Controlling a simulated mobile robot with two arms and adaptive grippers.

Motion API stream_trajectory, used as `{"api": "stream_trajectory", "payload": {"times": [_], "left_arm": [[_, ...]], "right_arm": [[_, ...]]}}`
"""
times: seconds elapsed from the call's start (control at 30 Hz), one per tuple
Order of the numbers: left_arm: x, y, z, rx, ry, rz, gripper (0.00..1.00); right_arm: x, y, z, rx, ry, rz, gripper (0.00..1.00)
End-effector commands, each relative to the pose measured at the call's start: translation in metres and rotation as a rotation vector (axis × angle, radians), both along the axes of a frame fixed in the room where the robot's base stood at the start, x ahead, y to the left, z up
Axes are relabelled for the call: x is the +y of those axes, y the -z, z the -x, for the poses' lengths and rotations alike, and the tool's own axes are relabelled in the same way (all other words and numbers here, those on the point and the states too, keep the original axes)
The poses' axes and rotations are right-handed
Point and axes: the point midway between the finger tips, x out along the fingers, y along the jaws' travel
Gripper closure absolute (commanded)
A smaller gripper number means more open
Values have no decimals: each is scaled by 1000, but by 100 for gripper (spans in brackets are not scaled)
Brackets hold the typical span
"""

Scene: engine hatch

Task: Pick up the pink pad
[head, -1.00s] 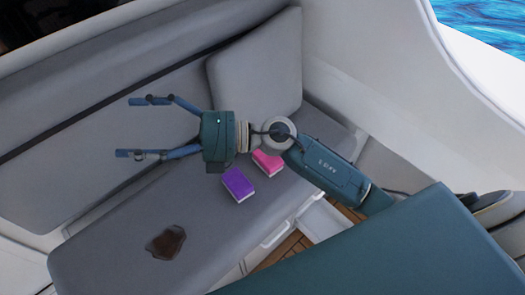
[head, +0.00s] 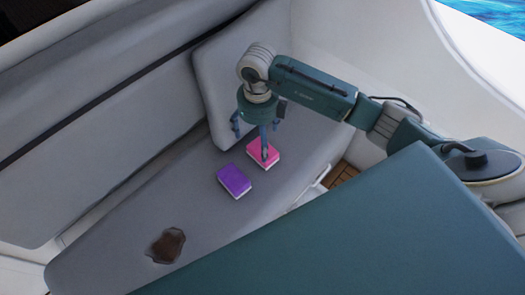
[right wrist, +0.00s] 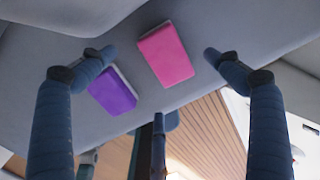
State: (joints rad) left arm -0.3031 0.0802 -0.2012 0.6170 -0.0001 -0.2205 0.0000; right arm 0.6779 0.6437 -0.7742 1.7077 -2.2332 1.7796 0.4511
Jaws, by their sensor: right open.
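The pink pad (head: 264,153) has a white underside and lies on the grey bench seat. My right gripper (head: 251,143) points down over the bench beside it, and one finger covers part of the pad in the head view. In the right wrist view, the pink pad (right wrist: 166,54) shows between the two open fingertips (right wrist: 160,54), with nothing held. I cannot tell the exact height of the fingers above it. My left gripper is not in view.
A purple pad (head: 235,181) lies beside the pink one, close to a fingertip in the right wrist view (right wrist: 113,92). A grey cushion (head: 217,80) leans behind my right gripper.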

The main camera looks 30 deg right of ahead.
Motion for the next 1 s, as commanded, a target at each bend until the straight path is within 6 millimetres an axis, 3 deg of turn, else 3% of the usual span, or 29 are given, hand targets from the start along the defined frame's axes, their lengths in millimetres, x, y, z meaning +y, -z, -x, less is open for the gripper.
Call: {"api": "stream_trajectory", "payload": {"times": [0.4,0.7,0.93,1.0], "left_arm": [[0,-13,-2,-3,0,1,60],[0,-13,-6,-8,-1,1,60],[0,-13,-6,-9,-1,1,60],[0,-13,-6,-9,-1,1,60]], "right_arm": [[-1,49,3,2,1,-3,10],[-1,55,2,0,-2,-2,10],[-1,55,2,0,-1,-2,56],[-1,55,2,-1,-1,-2,60]]}}
